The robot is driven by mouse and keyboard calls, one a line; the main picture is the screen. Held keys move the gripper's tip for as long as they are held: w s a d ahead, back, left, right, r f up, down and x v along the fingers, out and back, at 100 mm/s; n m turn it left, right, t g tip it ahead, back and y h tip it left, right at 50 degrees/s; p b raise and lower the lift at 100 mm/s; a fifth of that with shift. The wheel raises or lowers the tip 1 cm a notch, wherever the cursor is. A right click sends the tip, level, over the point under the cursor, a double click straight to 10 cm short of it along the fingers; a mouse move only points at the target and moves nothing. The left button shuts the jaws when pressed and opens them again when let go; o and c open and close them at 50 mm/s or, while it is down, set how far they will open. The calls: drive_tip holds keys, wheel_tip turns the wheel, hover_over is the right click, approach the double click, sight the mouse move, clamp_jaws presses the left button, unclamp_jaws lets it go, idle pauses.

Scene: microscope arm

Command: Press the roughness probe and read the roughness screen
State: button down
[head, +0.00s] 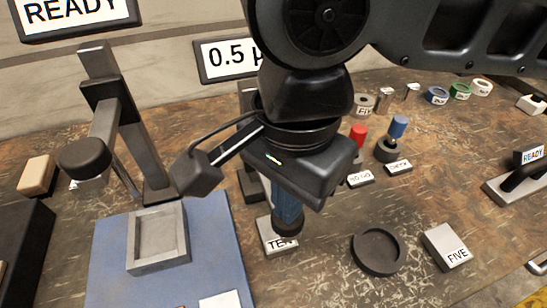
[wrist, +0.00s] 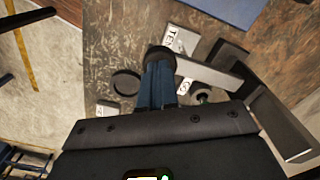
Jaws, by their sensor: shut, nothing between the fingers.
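My gripper (head: 289,207) points down with its blue-grey fingers shut and empty. Its fingertips meet a round black probe head (head: 288,224), which also shows in the wrist view (wrist: 160,57) at the end of a grey stand arm (wrist: 212,76). I cannot tell how firmly they touch. The probe head is low over a block labelled TEN (head: 275,241), which it partly covers. The stand's column (head: 250,180) is mostly hidden behind my wrist. The roughness screen (head: 226,60) on the wall reads "0.5 µ"; my arm hides its right end.
At left, another stand with a black knob (head: 85,157) rises beside a grey tray (head: 140,264) on a blue mat (head: 108,255). A READY screen (head: 75,10) hangs above. A black dish (head: 377,252) and a FIVE block (head: 446,246) lie to the right of my gripper.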

wheel_tip(320, 180, up, 7)
drive_tip(key=p, duration=0.7)
drive_tip(key=shift+f, duration=0.15)
idle(0.4)
wheel_tip(320, 180, up, 8)
drive_tip(key=shift+f, duration=0.15)
idle(0.3)
idle(0.8)
